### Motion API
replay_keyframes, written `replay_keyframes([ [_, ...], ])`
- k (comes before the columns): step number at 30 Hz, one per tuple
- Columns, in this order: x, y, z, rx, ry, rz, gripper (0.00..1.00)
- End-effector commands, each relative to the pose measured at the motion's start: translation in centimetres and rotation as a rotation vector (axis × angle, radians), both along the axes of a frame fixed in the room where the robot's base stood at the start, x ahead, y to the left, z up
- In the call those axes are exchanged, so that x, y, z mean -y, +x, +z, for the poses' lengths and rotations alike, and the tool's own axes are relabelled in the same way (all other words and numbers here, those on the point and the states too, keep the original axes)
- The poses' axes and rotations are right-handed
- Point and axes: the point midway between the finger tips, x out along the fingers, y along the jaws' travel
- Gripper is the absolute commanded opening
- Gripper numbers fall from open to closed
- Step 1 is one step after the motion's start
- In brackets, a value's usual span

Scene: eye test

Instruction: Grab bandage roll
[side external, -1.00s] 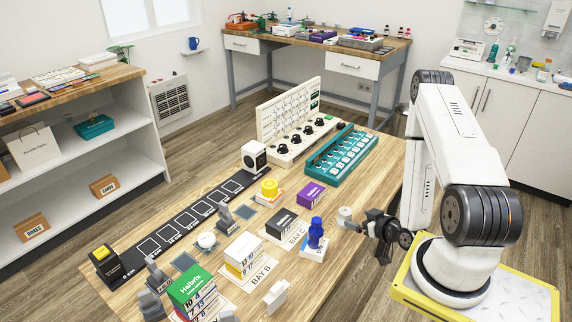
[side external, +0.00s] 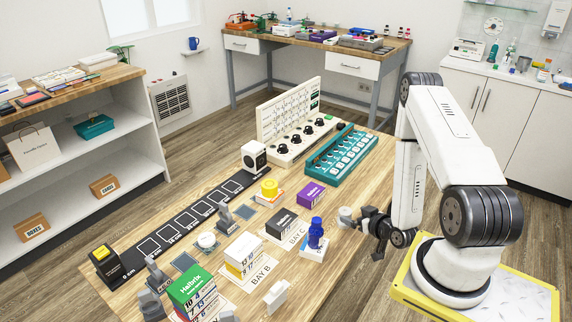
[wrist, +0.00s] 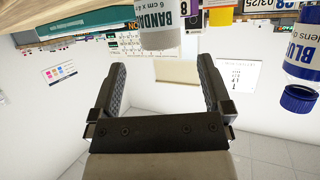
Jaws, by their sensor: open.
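The bandage roll (side external: 345,213) is a small pale cylinder near the table's right edge in the side view. The roll appears just beyond the fingertips, in line with the gap. Nothing is held. Contact cannot be told.
A blue bottle (side external: 316,234) stands on a white block left of the roll; the blue bottle (wrist: 301,55) is at right in the wrist view. A purple box (side external: 311,194) and a teal tray (side external: 341,155) lie farther back. Several labelled boxes crowd the table's front.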

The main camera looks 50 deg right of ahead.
Motion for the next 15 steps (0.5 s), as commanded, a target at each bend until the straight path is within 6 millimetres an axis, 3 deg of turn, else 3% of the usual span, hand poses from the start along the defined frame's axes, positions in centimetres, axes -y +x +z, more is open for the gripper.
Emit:
replay_keyframes([
  [15,1.5,4.0,-1.9,0.0,0.0,0.001,1.0],
])
